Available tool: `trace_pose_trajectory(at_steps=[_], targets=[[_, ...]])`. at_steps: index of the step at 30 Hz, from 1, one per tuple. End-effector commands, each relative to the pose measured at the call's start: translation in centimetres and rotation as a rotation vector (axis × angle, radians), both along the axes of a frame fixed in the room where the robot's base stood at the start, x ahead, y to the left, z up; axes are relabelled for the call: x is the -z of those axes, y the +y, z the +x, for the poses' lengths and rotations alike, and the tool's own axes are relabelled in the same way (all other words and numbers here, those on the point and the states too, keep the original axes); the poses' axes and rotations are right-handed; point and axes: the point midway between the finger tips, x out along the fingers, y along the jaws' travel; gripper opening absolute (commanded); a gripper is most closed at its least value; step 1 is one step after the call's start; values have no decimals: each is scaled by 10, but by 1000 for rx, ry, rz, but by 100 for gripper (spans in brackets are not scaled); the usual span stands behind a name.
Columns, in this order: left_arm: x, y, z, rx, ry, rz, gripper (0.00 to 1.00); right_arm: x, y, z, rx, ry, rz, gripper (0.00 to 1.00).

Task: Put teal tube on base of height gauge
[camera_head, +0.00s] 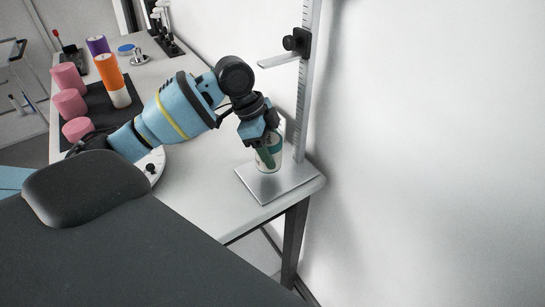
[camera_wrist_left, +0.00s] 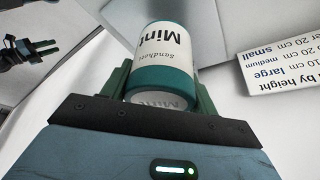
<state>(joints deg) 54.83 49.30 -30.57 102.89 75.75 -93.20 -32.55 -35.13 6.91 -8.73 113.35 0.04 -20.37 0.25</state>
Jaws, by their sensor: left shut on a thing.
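The teal tube (camera_head: 276,150) is a can with a white label band. In the left wrist view the can (camera_wrist_left: 166,50) shows the word "Mint" between the two green fingers. My left gripper (camera_head: 267,150) is shut on it from above. The tube is over the grey metal base plate (camera_head: 253,187) of the height gauge, near its middle. I cannot tell whether its bottom touches the plate. The gauge's upright scale (camera_head: 303,110) stands behind the plate, with its slider arm (camera_head: 279,60) well above the gripper.
The base plate lies near the table's right corner, beside the white wall. On the table's left are pink cylinders (camera_head: 69,103), an orange-and-white cylinder (camera_head: 110,75), a purple one (camera_head: 97,46) and a round white dial (camera_head: 151,167). A printed sign (camera_wrist_left: 285,62) shows in the wrist view.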

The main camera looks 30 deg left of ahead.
Motion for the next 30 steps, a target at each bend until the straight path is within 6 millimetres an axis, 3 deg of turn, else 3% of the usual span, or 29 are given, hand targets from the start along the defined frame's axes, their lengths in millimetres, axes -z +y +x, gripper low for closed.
trace_pose_trajectory(at_steps=[9,19,20,24,30], targets=[[35,-3,2,0,0,-1,33,0,-1,0,-2,0,-2,36],[37,-3,2,1,-2,0,33,0,1,0,1,-1,2,36],[37,-3,2,1,-2,0,61,0,1,0,3,-1,1,36],[37,-3,2,1,-2,0,79,0,2,0,7,0,5,36],[37,-3,2,1,-2,0,81,0,3,0,9,0,8,36]])
